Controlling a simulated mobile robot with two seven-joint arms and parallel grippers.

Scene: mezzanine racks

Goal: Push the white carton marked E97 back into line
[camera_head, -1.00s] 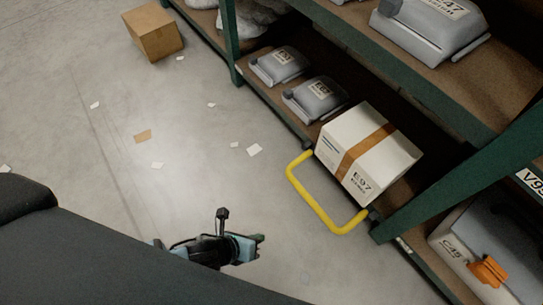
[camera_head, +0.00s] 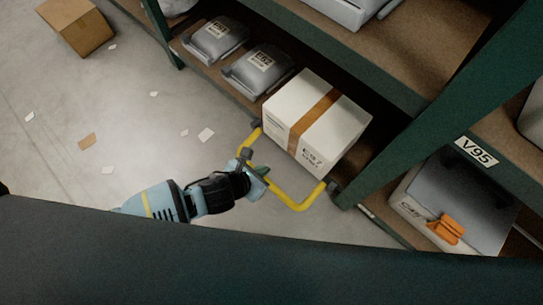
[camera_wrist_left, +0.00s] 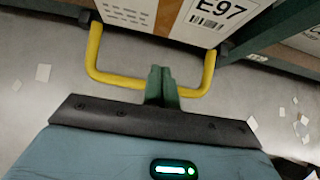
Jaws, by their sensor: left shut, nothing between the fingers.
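The white carton marked E97 (camera_head: 296,118) sits on the lower rack shelf with a brown tape band over it. Its near face juts out toward the aisle. In the left wrist view the carton (camera_wrist_left: 178,14) shows its E97 label at the top. A yellow tube guard (camera_head: 291,205) loops out from the shelf edge in front of it. My left gripper (camera_head: 264,172) is shut and empty, close to the guard and short of the carton. In the left wrist view the gripper's fingers (camera_wrist_left: 161,80) point at the carton, over the yellow bar. My right gripper is not in view.
Grey bags (camera_head: 258,70) lie left of the carton on the same shelf. A green rack post (camera_head: 440,110) stands to its right, with a grey case (camera_head: 440,200) beyond. A brown box (camera_head: 75,27) and paper scraps lie on the floor.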

